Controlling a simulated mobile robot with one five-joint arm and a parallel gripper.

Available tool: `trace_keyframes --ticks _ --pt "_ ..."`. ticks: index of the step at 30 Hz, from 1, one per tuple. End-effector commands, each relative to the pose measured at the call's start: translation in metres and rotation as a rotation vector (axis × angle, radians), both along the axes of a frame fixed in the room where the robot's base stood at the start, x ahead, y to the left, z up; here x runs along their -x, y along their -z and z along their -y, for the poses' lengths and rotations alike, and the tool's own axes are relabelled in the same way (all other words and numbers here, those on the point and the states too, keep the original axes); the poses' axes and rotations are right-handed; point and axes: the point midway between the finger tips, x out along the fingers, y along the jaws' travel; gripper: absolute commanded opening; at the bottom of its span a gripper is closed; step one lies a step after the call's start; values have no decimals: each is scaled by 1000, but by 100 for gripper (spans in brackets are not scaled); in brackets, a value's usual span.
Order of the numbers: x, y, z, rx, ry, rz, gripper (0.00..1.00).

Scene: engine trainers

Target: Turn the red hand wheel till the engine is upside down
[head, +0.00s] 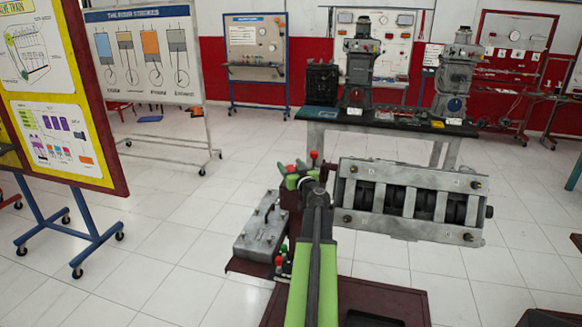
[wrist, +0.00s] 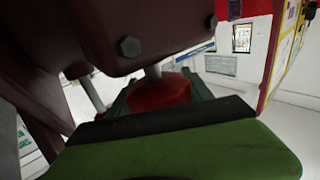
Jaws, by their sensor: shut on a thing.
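The engine (head: 398,201) is a long grey block on a maroon stand, right of my arm. Its open side with dark crank parts faces me, so it looks turned on its side. My gripper (head: 300,178) is at the stand's head, left of the engine, mostly hidden by my wrist. In the wrist view my gripper (wrist: 160,92) is shut on a red part of the hand wheel (wrist: 158,97), under a dark maroon housing with bolts. In the head view little of the wheel shows; a small red knob (head: 314,156) stands up there.
A grey metal cover (head: 261,228) lies on a maroon tray left of my arm. A dark table (head: 390,120) with engine parts stands behind the engine. Poster boards on wheeled stands (head: 75,245) are at the left. The tiled floor between is clear.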

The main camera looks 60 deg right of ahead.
Motion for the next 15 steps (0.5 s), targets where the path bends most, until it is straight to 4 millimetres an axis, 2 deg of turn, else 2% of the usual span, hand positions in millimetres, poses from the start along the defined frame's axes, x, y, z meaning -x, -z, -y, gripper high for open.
trace_keyframes --ticks 8,15 --pt "4 0 -7 0 61 -1 18" --pt "5 0 -5 1 222 0 18"
